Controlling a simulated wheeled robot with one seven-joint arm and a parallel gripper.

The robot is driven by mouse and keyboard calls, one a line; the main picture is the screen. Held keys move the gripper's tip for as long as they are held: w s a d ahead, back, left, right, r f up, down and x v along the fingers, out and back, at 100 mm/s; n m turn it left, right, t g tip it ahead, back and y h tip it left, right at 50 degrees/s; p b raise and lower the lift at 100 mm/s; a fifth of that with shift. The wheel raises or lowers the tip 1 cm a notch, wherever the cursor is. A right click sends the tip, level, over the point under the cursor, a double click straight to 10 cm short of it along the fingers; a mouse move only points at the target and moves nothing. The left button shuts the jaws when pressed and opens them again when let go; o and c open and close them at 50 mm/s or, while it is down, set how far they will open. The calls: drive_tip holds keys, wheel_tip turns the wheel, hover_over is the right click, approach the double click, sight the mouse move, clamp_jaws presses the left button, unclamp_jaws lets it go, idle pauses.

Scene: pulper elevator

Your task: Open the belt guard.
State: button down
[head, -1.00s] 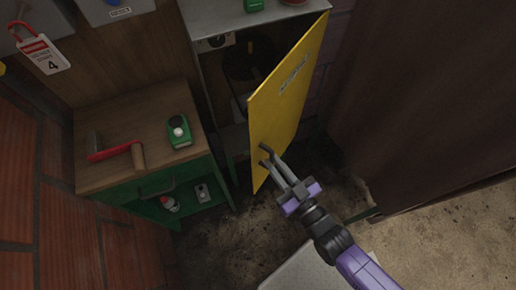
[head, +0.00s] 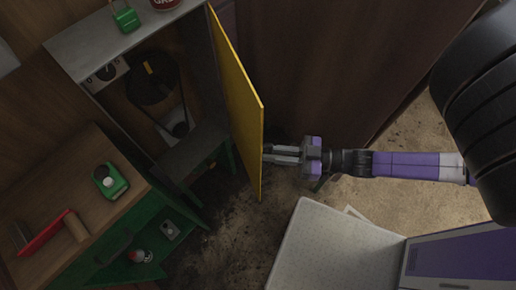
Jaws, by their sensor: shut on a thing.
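The belt guard (head: 236,98) is a yellow panel hinged on the right side of a grey cabinet (head: 120,40). It stands swung well out, seen nearly edge-on. Behind it the cabinet is open, showing a dark pulley (head: 152,82) and a belt running down to a smaller pulley (head: 180,129). My gripper (head: 268,153) is at the guard's lower outer part, reaching in from the right. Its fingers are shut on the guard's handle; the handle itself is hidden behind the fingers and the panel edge.
Another green padlock (head: 125,18) lies on the cabinet top. A brown wall panel (head: 340,70) stands right of the guard. Dirty floor lies below the guard.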

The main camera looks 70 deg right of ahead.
drive_tip(key=shift+s+d+r+b, duration=0.15)
drive_tip(key=shift+s+d, duration=0.3)
drive_tip(key=shift+d, duration=0.75)
drive_tip(key=shift+s+d+f+b, duration=0.15)
drive_tip(key=shift+s+d, duration=0.3)
drive_tip(key=shift+d, duration=0.7)
drive_tip(key=shift+r, duration=0.1)
drive_tip(key=c, duration=1.5)
unclamp_jaws()
drive_tip(key=shift+o, duration=0.2)
drive_tip(key=b+v, duration=0.2)
drive_tip(key=v, duration=0.6)
drive_tip(key=shift+w, duration=0.1)
